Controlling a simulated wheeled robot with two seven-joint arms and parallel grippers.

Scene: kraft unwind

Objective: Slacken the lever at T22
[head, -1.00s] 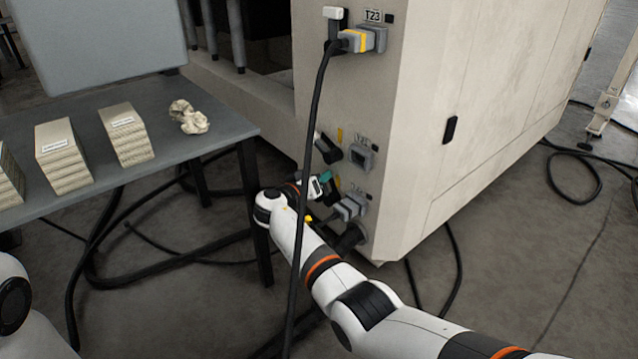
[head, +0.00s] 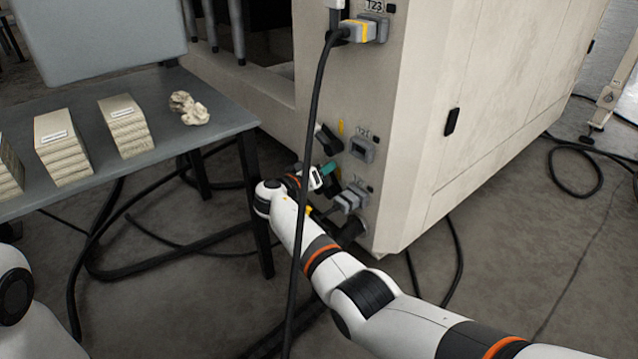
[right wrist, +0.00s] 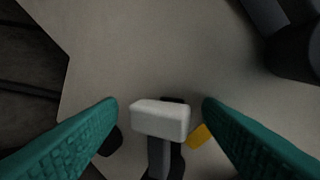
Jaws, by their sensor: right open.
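A lever with a pale block-shaped handle (right wrist: 160,119) and dark stem stands between the teal fingers of my right gripper (right wrist: 160,108) in the right wrist view. The fingers are open, one on each side, with visible gaps. In the head view my right gripper (head: 326,172) is at the lower part of the machine's end panel, beside the lowest plug (head: 350,198). The gripper and arm partly hide that lever. A dark lever (head: 327,140) sits above, beside an empty socket (head: 362,150). The lower labels are too small to read surely. My left gripper is out of view.
The top socket is labelled T23 (head: 374,6) and holds a grey and yellow plug (head: 362,31). Its black cable (head: 309,120) hangs in front of my right arm. A grey table (head: 210,125) with paper stacks stands left. Cables lie on the floor.

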